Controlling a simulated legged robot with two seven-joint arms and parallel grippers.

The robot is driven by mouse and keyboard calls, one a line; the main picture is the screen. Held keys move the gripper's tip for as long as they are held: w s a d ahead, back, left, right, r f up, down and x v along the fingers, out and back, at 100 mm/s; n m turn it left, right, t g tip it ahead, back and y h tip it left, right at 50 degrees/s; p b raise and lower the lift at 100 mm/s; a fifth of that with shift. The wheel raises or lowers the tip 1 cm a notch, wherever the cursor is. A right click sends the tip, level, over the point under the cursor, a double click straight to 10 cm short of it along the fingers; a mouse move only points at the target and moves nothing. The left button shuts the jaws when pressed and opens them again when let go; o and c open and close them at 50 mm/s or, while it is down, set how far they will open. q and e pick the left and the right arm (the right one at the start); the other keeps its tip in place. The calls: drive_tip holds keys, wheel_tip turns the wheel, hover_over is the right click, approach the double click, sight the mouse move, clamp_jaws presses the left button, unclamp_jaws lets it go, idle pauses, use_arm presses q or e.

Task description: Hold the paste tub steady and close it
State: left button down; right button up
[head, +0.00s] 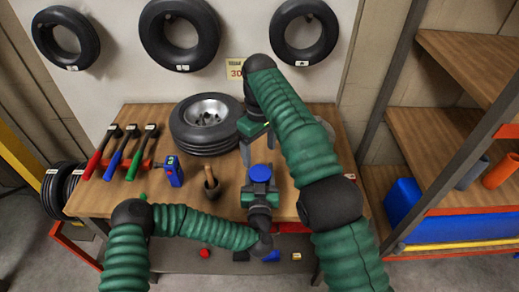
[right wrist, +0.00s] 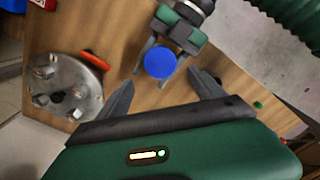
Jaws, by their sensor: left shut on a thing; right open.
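The paste tub (head: 262,171) stands on the wooden bench, with its round blue top facing up; the blue top also shows in the right wrist view (right wrist: 160,63). My left gripper (head: 261,186) is shut on the tub from the near side, its fingers along the tub's sides. The tub's body is mostly hidden by the blue top and the fingers. My right gripper (head: 246,150) is open and empty, beyond the tub and a little to its left in the head view. In the right wrist view its fingers (right wrist: 160,85) are spread, pointing toward the blue top.
A tire on a rim (head: 205,125) lies at the back of the bench. A metal disc (right wrist: 62,72) lies near the tub in the right wrist view.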

sight(259, 172)
drive_tip(key=shift+f, duration=0.1)
wheel_tip(259, 172, down, 8)
drive_tip(key=shift+r, duration=0.1)
idle(0.3)
drive_tip(key=c, duration=1.5)
drive_tip(key=shift+o, duration=0.2)
drive_tip(key=m, duration=0.2)
drive_tip(key=shift+m, duration=0.3)
drive_tip(key=o, duration=1.6)
drive_tip(key=shift+o, duration=0.2)
